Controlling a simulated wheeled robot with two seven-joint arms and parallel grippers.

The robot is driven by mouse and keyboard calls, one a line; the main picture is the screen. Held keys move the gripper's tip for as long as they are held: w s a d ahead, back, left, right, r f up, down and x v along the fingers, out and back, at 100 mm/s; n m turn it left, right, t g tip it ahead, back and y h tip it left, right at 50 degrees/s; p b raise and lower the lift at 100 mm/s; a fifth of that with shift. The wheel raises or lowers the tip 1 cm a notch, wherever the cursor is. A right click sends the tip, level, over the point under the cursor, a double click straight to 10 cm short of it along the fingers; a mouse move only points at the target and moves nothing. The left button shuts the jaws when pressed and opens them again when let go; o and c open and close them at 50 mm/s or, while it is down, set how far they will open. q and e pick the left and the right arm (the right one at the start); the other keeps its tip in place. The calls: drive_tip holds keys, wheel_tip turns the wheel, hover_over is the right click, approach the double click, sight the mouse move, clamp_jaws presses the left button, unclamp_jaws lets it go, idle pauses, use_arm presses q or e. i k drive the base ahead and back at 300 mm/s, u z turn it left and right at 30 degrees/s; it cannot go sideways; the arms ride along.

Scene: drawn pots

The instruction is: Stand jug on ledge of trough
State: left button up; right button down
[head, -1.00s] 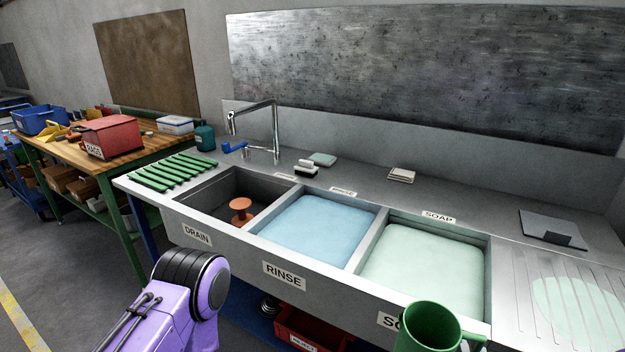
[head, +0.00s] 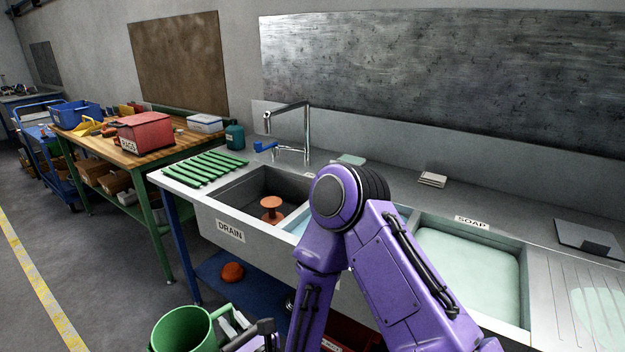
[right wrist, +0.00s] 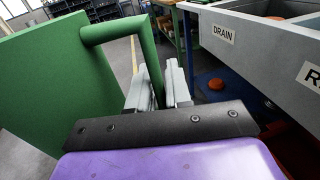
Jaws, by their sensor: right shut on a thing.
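The green jug (head: 182,332) is at the bottom left of the head view, upright or nearly so, its open rim showing. In the right wrist view the jug (right wrist: 55,85) fills the left side, its handle toward my fingers. My right gripper (head: 230,328) is shut on the jug's handle; it also shows in the right wrist view (right wrist: 158,88). The jug is in front of the grey trough (head: 285,250), left of and below its DRAIN end, apart from it. My purple right arm hides much of the RINSE basin. My left gripper is not in view.
Green slats (head: 205,168) lie on the trough's left ledge. An orange plug (head: 272,208) stands in the DRAIN basin; a tap (head: 308,130) rises behind. An orange object (head: 232,272) lies on the blue shelf below. A workbench (head: 135,158) stands left; the floor between is clear.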

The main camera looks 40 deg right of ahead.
sight(497, 217)
drive_tip(key=u, duration=0.1)
drive_tip(key=k, duration=0.85)
drive_tip(key=z, duration=1.55)
